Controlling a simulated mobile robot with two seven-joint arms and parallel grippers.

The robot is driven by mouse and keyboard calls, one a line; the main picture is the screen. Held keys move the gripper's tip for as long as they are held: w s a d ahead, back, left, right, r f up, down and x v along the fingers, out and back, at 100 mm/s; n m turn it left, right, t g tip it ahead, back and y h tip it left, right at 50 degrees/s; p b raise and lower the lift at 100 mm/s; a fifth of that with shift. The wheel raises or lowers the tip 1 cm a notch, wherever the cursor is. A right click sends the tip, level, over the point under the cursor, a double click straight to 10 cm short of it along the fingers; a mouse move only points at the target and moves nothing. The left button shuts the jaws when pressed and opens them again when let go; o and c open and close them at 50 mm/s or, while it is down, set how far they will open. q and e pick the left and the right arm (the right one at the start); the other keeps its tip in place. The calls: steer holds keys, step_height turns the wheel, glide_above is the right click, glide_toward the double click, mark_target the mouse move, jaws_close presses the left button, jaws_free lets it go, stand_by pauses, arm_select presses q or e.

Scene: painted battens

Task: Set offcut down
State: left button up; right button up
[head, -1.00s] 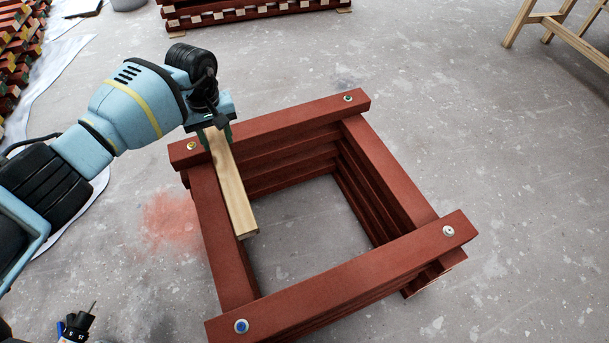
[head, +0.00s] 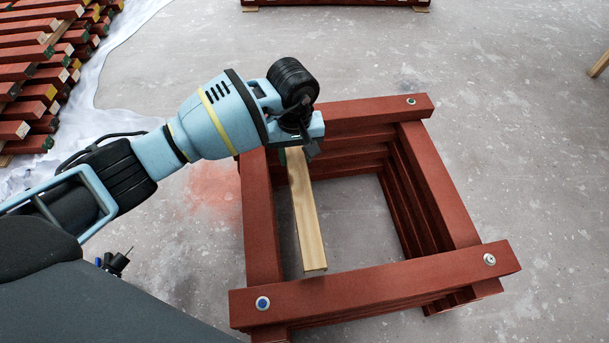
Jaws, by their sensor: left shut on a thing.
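The offcut (head: 306,222) is a short pale bare-wood batten. My left gripper (head: 291,152) is shut on its far end, with the fingers mostly hidden behind the wrist. The offcut points toward the near side, over the opening of a square stack of red battens (head: 372,280), close to the stack's left side. I cannot tell whether the offcut touches the stack. My right gripper is not in view.
The red stack has coloured discs at its corners, such as a blue one (head: 262,303). More painted battens (head: 40,70) lie on white sheeting (head: 120,75) at the upper left.

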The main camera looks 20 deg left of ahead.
mark_target(302, 167)
arm_select(q)
steer(key=shift+s+d+f, duration=0.15)
steer(key=shift+s+d, duration=0.9)
steer(key=shift+d, duration=0.05)
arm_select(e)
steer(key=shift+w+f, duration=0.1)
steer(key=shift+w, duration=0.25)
